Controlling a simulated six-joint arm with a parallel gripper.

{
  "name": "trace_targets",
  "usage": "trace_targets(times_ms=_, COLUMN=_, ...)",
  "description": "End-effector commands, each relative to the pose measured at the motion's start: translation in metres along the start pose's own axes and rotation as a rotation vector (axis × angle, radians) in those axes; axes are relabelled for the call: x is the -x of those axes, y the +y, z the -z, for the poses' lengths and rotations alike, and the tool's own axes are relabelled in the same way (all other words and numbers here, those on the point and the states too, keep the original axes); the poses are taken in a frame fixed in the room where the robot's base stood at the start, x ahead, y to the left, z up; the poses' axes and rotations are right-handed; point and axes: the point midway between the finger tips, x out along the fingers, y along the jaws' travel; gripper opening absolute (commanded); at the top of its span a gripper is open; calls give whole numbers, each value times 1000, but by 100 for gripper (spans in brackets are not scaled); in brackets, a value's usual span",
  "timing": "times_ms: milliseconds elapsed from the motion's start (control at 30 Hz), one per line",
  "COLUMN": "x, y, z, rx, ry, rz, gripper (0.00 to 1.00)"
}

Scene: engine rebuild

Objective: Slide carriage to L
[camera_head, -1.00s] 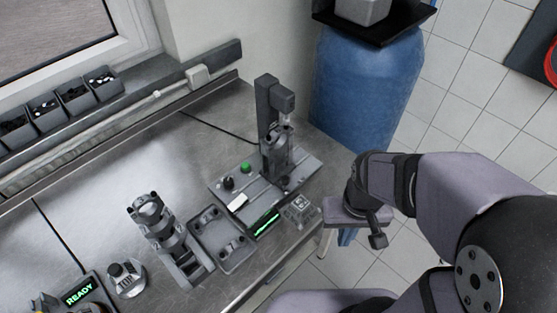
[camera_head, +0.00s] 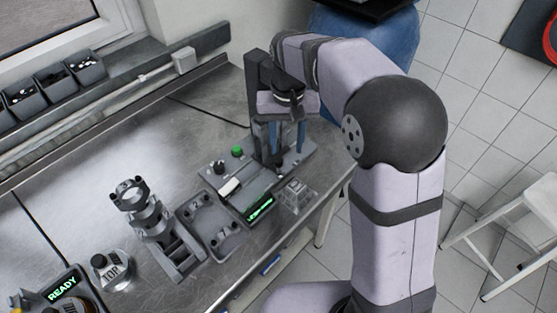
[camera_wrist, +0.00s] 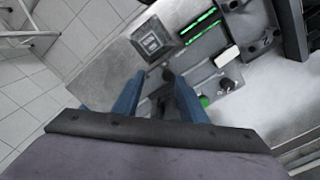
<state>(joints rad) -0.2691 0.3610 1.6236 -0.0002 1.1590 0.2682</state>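The bench machine has a grey base plate (camera_head: 233,208) with a dark upright column (camera_head: 258,98) at its back right end. My gripper (camera_head: 287,148) points down at the column end of the base, with two blue fingers apart. In the wrist view my gripper (camera_wrist: 159,77) is open, and a small dark knob (camera_wrist: 168,75) appears between or just beyond its fingertips. I cannot tell whether a finger touches it. The carriage is not clearly made out; my arm and fingers hide much of the column's front. No L mark is readable.
The base carries a green button (camera_head: 237,151), a black knob (camera_head: 217,167), a white block (camera_head: 229,187) and a lit green display (camera_head: 260,208). A square grey block (camera_head: 297,195) sits near the bench edge.

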Motion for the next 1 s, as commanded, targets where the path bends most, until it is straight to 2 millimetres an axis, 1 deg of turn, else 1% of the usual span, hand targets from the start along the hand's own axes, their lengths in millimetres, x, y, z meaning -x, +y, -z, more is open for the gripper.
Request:
trace_targets(times_ms=33, x=-2, y=-7, z=6, rx=2, ry=0, rz=0, gripper=39)
trace_targets(times_ms=100, x=-1, y=-13, z=11, rx=0, ry=1, rz=0, gripper=39)
trace_targets(times_ms=200, x=0, y=-18, z=14, rx=0, ry=0, rz=0, gripper=39)
trace_targets(times_ms=467, x=-2, y=-20, z=16, rx=-1, ry=0, rz=0, gripper=39)
trace_targets(times_ms=633, x=-16, y=-19, z=15, rx=-1, ry=-2, rz=-1, gripper=39)
trace_targets(times_ms=900, x=-51, y=-19, z=15, rx=-1, ry=-2, rz=0, gripper=39)
trace_targets(times_ms=1000, x=-61, y=-19, z=15, rx=-1, ry=-1, rz=0, gripper=39)
